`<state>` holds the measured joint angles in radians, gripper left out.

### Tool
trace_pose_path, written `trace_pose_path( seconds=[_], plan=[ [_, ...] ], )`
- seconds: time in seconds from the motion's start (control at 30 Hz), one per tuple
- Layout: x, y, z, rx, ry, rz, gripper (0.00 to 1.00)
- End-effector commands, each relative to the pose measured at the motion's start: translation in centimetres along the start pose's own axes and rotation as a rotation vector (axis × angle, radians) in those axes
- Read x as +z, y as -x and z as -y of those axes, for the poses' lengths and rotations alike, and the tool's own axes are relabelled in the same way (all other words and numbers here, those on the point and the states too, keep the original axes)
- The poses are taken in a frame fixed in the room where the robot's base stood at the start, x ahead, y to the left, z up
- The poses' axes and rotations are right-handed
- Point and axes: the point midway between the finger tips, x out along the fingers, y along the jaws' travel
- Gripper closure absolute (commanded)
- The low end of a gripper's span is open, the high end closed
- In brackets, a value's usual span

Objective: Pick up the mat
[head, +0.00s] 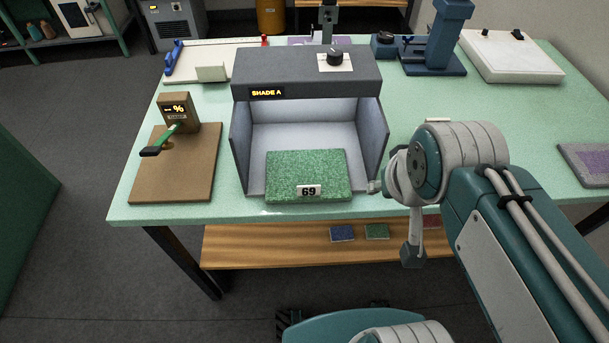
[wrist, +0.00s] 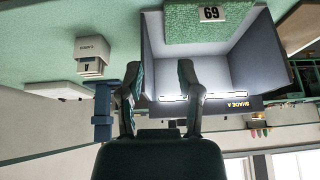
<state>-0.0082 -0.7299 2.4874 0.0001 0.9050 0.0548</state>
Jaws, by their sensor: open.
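A green speckled mat (head: 308,170) with a white tag reading 69 lies on the floor of the grey booth (head: 305,72), its near edge at the open front. In the wrist view, which is upside down, the mat (wrist: 210,22) shows at the top. My gripper (wrist: 158,65) is open there, its two fingers apart with nothing between them. The fingers are clear of the mat, which lies above and to the right of them in that view. In the head view my arm is right of the booth, and the fingers are mostly hidden or too small to make out.
The booth's side walls and top hood surround the mat, with the front open. A brown board with a green-handled device (head: 175,135) stands to the left. A purple-grey mat (head: 590,165) lies far right. Small blue and green pieces (head: 376,231) lie on the wooden shelf below.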

Motion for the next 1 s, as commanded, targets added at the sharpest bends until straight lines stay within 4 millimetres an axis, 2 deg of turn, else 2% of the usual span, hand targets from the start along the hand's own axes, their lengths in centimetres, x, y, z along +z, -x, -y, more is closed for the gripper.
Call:
trace_pose_path(
  seconds=[0.27,0.5,0.8,1.0],
  plan=[
    [-2.9,-2.2,2.4,0.012,-0.426,0.145,0.54],
    [-5.2,-5.0,5.0,0.098,-0.840,0.263,0.54],
    [-7.0,-9.2,8.9,0.294,-1.325,0.352,0.54],
    [-7.4,-10.9,10.4,0.384,-1.504,0.358,0.54]
  ],
)
